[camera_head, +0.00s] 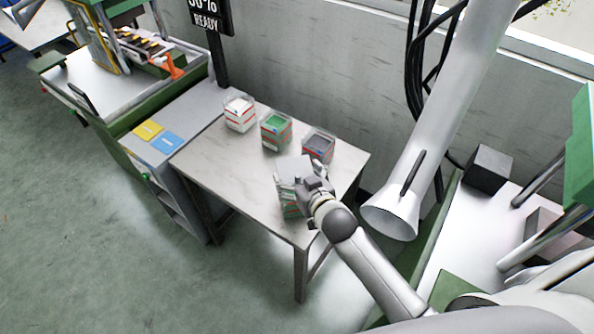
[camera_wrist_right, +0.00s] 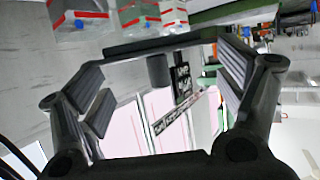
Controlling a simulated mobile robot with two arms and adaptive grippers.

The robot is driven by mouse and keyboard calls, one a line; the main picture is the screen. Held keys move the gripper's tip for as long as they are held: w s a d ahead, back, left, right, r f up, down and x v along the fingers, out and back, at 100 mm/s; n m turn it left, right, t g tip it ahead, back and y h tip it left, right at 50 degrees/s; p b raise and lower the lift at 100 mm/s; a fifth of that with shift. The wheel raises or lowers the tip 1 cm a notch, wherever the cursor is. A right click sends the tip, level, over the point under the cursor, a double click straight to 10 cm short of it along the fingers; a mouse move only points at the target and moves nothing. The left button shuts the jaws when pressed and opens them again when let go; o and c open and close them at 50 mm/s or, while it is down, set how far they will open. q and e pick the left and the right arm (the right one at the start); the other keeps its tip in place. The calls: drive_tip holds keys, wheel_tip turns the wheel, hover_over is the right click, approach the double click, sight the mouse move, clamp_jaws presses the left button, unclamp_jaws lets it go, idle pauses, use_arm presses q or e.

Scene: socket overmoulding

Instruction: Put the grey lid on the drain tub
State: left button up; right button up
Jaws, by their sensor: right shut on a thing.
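My right gripper (camera_head: 312,184) is shut on the flat light grey lid (camera_head: 292,168), near the front right of the table. The lid looks roughly level above a tub with green and red markings (camera_head: 291,208), and hides its top. I cannot tell whether the lid touches this tub. In the right wrist view the fingers of my right gripper (camera_wrist_right: 165,85) stand on either side of a pale, shiny surface. I cannot read which tub is the drain tub. My left gripper is not in view.
Three clear tubs with red-striped labels stand in a row behind: white contents (camera_head: 239,115), green (camera_head: 275,132) and grey (camera_head: 318,148). The table's left part (camera_head: 215,160) is clear. Yellow (camera_head: 147,130) and blue (camera_head: 166,142) cards lie left. A pale duct (camera_head: 400,205) hangs right of the table.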

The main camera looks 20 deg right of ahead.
drive_tip(key=shift+f, duration=0.3)
use_arm(q)
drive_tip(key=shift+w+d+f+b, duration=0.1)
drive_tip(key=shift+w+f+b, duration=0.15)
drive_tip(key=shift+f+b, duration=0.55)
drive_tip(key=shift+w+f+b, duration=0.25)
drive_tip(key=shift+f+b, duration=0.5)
drive_tip(key=shift+b, duration=0.05)
use_arm(e)
drive_tip(key=shift+f, duration=2.55)
drive_tip(key=o, duration=0.8)
drive_tip(key=shift+s, duration=0.1)
